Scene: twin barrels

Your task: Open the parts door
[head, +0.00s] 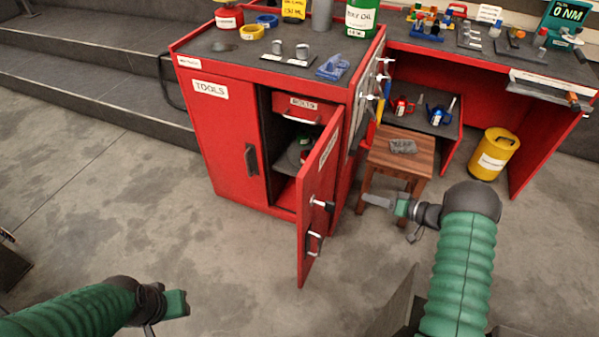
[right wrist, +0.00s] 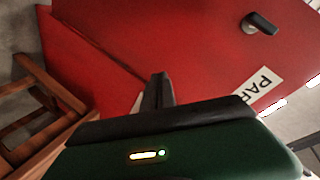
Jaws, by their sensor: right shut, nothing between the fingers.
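The parts door (head: 312,220) of the red cabinet stands part-way open, swung out toward me. Its outer face shows a white label, a dark latch with a light tip (head: 322,204) and a handle (head: 313,243). In the right wrist view the door (right wrist: 190,50) fills much of the picture, with the label (right wrist: 257,84) partly cut off. My right gripper (head: 377,201) is shut and empty, to the right of the door and apart from it. Its closed fingers also show in the right wrist view (right wrist: 159,92). My left gripper (head: 180,303) is low at the left, far from the door; its jaws are unclear.
Inside the opening are a red drawer (head: 300,112) and a shelf with small items. The tools door (head: 222,135) beside it is closed. A wooden stool (head: 400,160) stands right of the open door, near my right gripper. The floor in front is clear.

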